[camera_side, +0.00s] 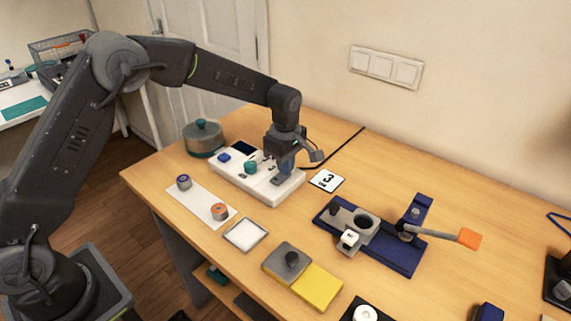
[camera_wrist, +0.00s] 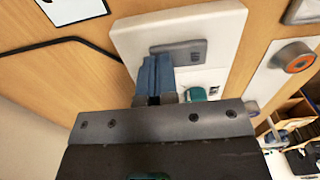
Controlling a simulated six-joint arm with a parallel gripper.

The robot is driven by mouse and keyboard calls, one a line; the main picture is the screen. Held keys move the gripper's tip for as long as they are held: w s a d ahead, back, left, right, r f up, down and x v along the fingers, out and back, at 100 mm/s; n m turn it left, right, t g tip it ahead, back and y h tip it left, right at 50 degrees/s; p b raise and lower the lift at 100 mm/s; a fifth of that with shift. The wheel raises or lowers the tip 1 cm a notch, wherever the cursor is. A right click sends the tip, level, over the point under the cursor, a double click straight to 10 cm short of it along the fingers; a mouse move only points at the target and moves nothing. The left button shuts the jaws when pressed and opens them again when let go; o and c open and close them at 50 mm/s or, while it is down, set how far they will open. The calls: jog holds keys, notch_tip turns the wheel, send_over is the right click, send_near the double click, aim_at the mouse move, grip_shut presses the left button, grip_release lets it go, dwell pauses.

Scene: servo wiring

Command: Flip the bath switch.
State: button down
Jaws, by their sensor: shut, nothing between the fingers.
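A white bath unit (camera_side: 262,186) stands on the table, with a blue button (camera_side: 224,157), a teal knob (camera_side: 250,167) and a dark display on its top. In the wrist view its white top (camera_wrist: 140,38) carries a grey plate (camera_wrist: 182,52) with small marks at one end. I cannot tell for certain which part is the switch. My gripper (camera_side: 286,170) points down over the right end of the unit. Its blue fingers (camera_wrist: 155,72) are together and empty, beside or just over the grey plate. Whether they touch it cannot be told. The gripper body hides part of the unit.
A glass pot with a teal lid (camera_side: 203,138) stands behind left. A white strip with two round knobs (camera_side: 197,203) lies in front. A white card (camera_side: 327,180) and a blue fixture (camera_side: 385,247) with an orange-tipped lever are to the right. A dark cord runs behind.

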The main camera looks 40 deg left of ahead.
jog(key=shift+f, duration=0.1)
jog(key=shift+f, duration=0.3)
jog(key=shift+r, duration=0.15)
jog(key=shift+r, duration=0.75)
notch_tip(320, 180, up, 14)
jog(key=w, duration=0.2)
dwell(0.4)
